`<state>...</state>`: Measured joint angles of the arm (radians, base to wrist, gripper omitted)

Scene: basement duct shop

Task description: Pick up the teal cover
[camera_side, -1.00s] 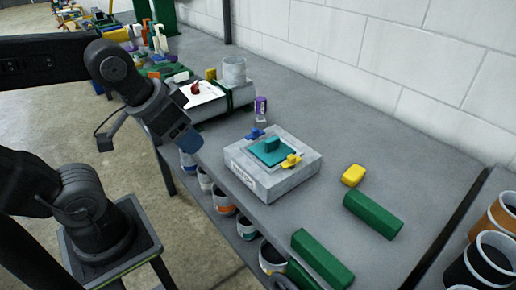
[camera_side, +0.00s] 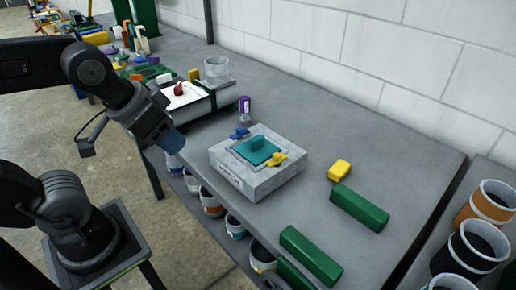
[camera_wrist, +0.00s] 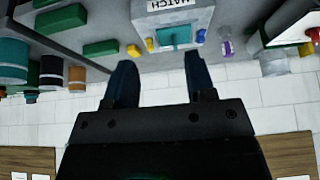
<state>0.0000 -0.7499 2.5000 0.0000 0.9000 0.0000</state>
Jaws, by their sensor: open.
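The teal cover (camera_side: 258,147) is a flat plate with a raised block handle. It lies on top of a light grey box (camera_side: 262,183) with a printed label on its front. A blue clip (camera_side: 239,133) and a yellow clip (camera_side: 277,159) sit at opposite edges of the cover. My gripper (camera_side: 172,142) is left of the box and apart from it, with nothing visible in its jaws. In the wrist view my gripper (camera_wrist: 160,58) has its two blue fingers spread, and the teal cover (camera_wrist: 174,36) shows beyond them, upside down.
Green blocks (camera_side: 359,208) and a yellow block (camera_side: 340,170) lie right of the box. A purple-labelled bottle (camera_side: 245,105) and a white-topped case (camera_side: 186,97) stand behind. Cans (camera_side: 235,227) sit on the shelf below.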

